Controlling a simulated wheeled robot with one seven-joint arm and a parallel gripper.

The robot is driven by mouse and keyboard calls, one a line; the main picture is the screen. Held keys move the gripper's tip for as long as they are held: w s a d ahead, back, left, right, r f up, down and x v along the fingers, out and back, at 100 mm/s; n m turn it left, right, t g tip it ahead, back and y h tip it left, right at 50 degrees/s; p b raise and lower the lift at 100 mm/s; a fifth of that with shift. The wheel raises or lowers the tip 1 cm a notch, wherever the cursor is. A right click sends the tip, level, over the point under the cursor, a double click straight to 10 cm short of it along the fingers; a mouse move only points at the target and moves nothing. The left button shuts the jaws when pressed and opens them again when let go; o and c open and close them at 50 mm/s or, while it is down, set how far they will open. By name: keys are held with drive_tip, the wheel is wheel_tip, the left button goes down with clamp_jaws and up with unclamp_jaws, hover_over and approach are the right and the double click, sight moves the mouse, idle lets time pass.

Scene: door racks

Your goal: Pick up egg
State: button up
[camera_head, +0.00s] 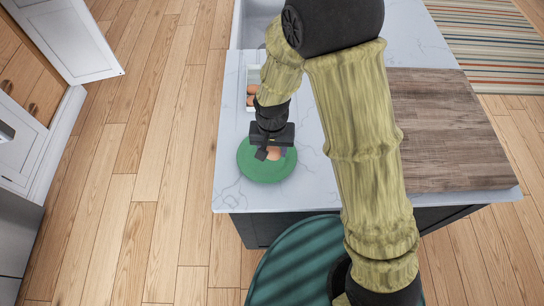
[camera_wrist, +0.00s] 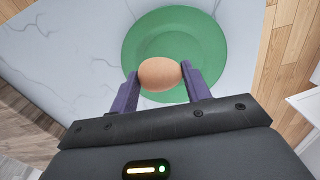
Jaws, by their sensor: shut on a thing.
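A brown egg (camera_wrist: 160,74) is between the two purple fingers of my gripper (camera_wrist: 160,88) in the wrist view. The fingers touch it on both sides, and my gripper is shut on it. In the head view my gripper (camera_head: 268,152) points down over a green plate, with the egg (camera_head: 274,153) partly hidden by the fingers. The green plate (camera_head: 250,170) lies on the white marble counter near its front left corner, and it also shows behind the egg in the wrist view (camera_wrist: 205,45). I cannot tell whether the egg touches the plate.
A tray or carton (camera_head: 251,77) with brown items stands farther back on the counter (camera_head: 228,125), partly hidden by my arm. A dark wooden board (camera_head: 445,130) covers the right side. An open white cabinet door (camera_head: 72,40) stands at the upper left, with wooden floor (camera_head: 150,150) between.

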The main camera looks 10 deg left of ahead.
sight(272, 149)
drive_tip(key=shift+r, duration=1.75)
